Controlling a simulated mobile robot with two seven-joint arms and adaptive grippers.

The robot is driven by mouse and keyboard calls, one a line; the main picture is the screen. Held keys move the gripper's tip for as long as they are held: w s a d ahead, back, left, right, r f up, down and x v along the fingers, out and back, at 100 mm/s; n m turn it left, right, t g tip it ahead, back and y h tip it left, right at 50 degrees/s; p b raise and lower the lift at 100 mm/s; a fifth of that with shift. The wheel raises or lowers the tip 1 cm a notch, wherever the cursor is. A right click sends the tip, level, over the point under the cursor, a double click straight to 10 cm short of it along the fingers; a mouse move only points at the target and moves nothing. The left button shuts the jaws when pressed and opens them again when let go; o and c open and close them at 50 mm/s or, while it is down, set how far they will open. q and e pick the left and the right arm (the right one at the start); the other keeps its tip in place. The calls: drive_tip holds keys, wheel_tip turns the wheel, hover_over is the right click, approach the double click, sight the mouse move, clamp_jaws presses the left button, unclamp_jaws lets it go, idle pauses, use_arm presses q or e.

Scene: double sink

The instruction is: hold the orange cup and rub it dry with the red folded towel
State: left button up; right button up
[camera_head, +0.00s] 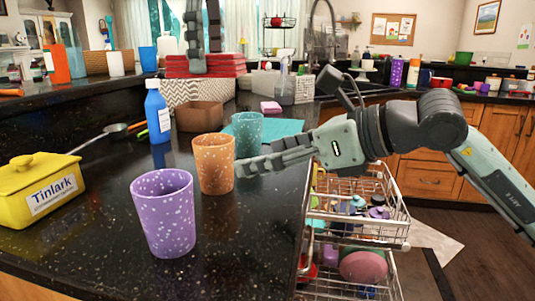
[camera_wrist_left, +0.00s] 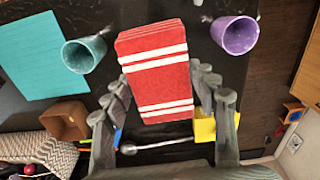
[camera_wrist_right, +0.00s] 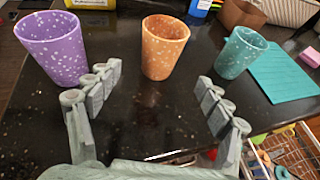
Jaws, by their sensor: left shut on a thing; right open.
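The orange speckled cup (camera_head: 214,165) stands upright on the dark counter between a purple cup (camera_head: 165,215) and a teal cup (camera_head: 247,130). My right gripper (camera_head: 245,165) is open beside it. In the right wrist view the orange cup (camera_wrist_right: 163,48) stands just ahead of the open fingertips (camera_wrist_right: 158,90). My left gripper (camera_head: 203,62) hangs at the top of the head view. In the left wrist view it is shut on the red folded towel (camera_wrist_left: 155,75) with white stripes. That towel hides the orange cup there.
A blue bottle (camera_head: 157,115), a brown box (camera_head: 200,117) and a yellow lidded container (camera_head: 35,190) stand on the counter. A teal mat (camera_head: 285,130) lies behind the teal cup. An open dish rack (camera_head: 350,240) is below the counter edge.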

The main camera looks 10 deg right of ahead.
sight(216, 167)
drive_tip(key=x, duration=1.2)
drive_tip(key=shift+s+f, duration=0.1)
drive_tip(key=shift+c, duration=0.4)
drive_tip(key=c, duration=1.3)
